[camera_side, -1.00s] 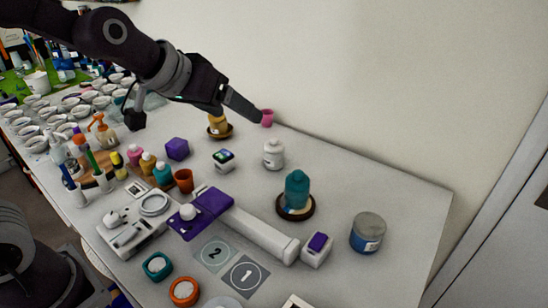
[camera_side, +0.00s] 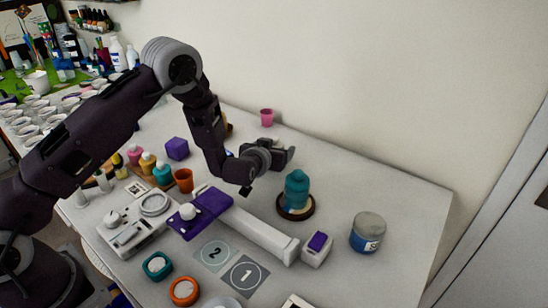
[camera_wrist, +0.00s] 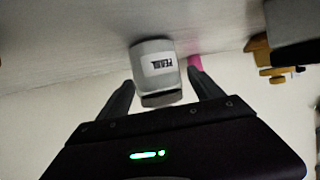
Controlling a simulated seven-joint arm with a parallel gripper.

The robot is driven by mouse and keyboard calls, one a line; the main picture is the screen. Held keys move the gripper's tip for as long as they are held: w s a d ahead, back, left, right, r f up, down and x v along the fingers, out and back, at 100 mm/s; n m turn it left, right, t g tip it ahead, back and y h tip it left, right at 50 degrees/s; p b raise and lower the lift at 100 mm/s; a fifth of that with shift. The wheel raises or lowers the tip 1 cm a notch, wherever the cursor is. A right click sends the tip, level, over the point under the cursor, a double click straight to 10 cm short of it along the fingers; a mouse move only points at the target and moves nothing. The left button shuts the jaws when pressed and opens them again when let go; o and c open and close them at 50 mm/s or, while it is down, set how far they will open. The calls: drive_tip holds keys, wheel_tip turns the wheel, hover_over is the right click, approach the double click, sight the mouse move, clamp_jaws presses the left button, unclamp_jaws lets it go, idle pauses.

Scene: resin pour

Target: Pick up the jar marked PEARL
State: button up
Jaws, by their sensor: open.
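The jar marked PEARL (camera_wrist: 158,65) is pale with a grey lid and dark lettering. It appears upside down in the wrist view, between the two dark fingers of my gripper (camera_wrist: 161,80). The fingers are open, with a visible gap between each finger and the jar. In the side view my gripper (camera_side: 282,157) is low over the back middle of the table, in front of the jar's place.
A pink cup (camera_side: 266,117) stands behind my gripper. A teal bottle (camera_side: 297,188) on a dark round base stands just in front and right. A grey jar with a blue label (camera_side: 368,232) is farther right. A purple-and-white device (camera_side: 257,228) lies in front. The right table end is clear.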

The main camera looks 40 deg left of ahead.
drive_tip(key=shift+x, duration=1.2)
clamp_jaws()
drive_tip(key=shift+r, duration=0.15)
